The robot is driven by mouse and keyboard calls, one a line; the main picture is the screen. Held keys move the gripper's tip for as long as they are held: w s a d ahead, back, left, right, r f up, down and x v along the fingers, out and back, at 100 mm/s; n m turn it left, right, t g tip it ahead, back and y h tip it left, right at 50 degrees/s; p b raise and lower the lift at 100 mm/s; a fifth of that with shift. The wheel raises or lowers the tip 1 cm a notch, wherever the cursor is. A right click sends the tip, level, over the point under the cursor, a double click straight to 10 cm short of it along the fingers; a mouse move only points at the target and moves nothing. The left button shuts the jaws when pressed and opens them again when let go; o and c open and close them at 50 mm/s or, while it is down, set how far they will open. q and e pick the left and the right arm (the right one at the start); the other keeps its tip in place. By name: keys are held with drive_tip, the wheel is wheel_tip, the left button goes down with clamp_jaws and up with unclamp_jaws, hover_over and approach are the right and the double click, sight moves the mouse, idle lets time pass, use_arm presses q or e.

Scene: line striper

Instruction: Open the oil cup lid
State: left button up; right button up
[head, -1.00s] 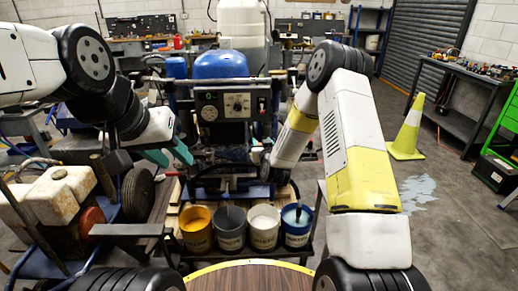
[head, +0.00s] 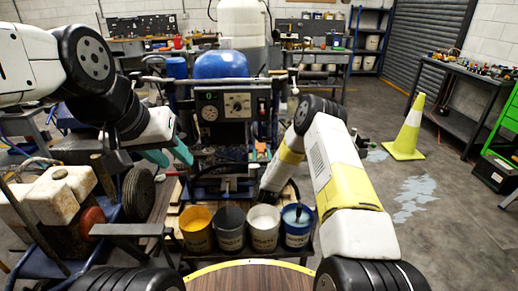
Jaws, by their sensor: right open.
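The line striper (head: 222,105) stands ahead, with a blue dome on top and a dark panel with dials. I cannot make out the oil cup or its lid. My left gripper (head: 168,156) is left of the machine's front, its teal fingers apart and nothing seen between them. My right gripper (head: 266,194) is low in front of the machine, behind the paint buckets. It is open, but its fingers are hard to make out and partly hidden.
Yellow (head: 197,236), grey (head: 229,236), white (head: 264,234) and blue (head: 297,234) buckets stand in a row before the machine. An engine with a cream tank (head: 60,190) is at left. A traffic cone (head: 407,135) stands at right on open floor.

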drive_tip(key=shift+w, duration=0.15)
clamp_jaws()
idle(1.4)
